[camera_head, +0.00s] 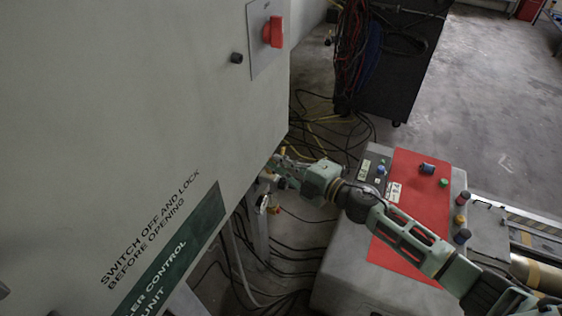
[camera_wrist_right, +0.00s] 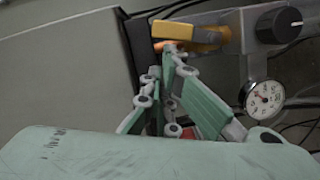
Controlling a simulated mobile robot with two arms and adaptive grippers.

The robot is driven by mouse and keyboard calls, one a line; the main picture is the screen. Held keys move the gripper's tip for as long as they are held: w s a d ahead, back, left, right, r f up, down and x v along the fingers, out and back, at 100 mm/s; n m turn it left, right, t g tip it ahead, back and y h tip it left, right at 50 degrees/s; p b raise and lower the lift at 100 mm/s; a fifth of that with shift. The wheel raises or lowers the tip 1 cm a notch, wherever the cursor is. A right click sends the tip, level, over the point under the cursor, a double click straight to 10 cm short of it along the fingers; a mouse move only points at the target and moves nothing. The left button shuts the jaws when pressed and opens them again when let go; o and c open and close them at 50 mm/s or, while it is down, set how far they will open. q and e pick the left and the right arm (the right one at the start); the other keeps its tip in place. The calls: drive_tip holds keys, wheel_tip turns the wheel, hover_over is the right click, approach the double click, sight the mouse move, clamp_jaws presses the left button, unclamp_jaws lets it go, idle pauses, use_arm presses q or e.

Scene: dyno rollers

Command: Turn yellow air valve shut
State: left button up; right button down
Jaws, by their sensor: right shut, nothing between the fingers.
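The yellow air valve handle (camera_wrist_right: 190,32) lies roughly crosswise at the top of the right wrist view, with an orange part showing under its left end. In the head view, only a small yellow spot (camera_head: 283,150) shows at the lower edge of the cabinet, beside my right gripper (camera_head: 279,166). In the right wrist view, my right gripper (camera_wrist_right: 170,62) is shut and empty. Its fingertips are just below the left part of the handle; I cannot tell whether they touch it. My left gripper is not in view.
A large grey control cabinet (camera_head: 130,90) with a red switch (camera_head: 273,32) fills the left. A pressure gauge (camera_wrist_right: 264,98) and a black knob (camera_wrist_right: 280,24) sit right of the valve. Cables (camera_head: 290,250) run below. A red-topped console (camera_head: 425,185) stands under my right arm.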

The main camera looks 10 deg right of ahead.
drive_tip(key=shift+r, duration=0.15)
drive_tip(key=shift+w+d+r+m+p, duration=0.15)
drive_tip(key=shift+m+p, duration=0.15)
drive_tip(key=shift+p, duration=0.25)
drive_tip(key=shift+w+d+r+m+p, duration=0.1)
drive_tip(key=shift+w+d+m+p, duration=0.1)
drive_tip(key=shift+m+p, duration=0.25)
